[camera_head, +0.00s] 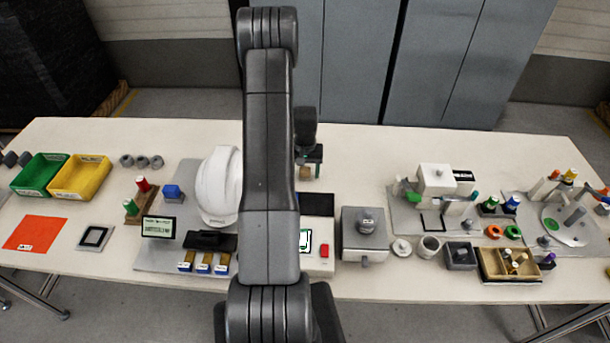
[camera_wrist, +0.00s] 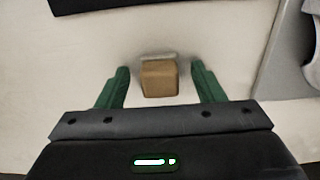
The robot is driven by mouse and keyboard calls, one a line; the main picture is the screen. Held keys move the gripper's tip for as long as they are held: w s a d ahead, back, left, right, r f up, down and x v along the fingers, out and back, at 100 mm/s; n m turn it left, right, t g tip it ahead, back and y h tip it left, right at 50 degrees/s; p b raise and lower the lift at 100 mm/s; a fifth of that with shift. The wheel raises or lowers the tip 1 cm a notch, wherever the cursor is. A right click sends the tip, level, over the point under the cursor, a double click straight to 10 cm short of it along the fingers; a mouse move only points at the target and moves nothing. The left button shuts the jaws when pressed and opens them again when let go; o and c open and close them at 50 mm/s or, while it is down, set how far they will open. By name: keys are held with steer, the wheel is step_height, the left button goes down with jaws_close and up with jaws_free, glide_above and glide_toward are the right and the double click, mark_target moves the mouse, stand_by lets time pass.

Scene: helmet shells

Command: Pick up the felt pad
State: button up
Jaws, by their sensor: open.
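A small tan-brown block, which I take to be the felt pad (camera_wrist: 159,79), lies between my fingers in the wrist view, with a pale strip along its far edge. In the head view the pad (camera_head: 304,173) is a small brown patch beside my arm, partly hidden. My gripper (camera_wrist: 160,69) is open, its two green fingers on either side of the pad with a gap at each side. In the head view my gripper (camera_head: 312,157) is mostly hidden behind my arm.
A white helmet shell (camera_head: 217,187) stands on a grey mat (camera_head: 160,256) left of my arm. A grey box-shaped device (camera_head: 363,233) is to the right. Green (camera_head: 37,173) and yellow (camera_head: 82,177) bins stand far left. The table's back middle is clear.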

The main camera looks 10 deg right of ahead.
mark_target(305, 169)
steer(key=c, duration=1.1)
steer(key=shift+o, duration=0.2)
steer(key=shift+r, duration=0.1)
step_height(305, 169, up, 10)
steer(key=p, duration=0.2)
steer(key=shift+p, duration=0.4)
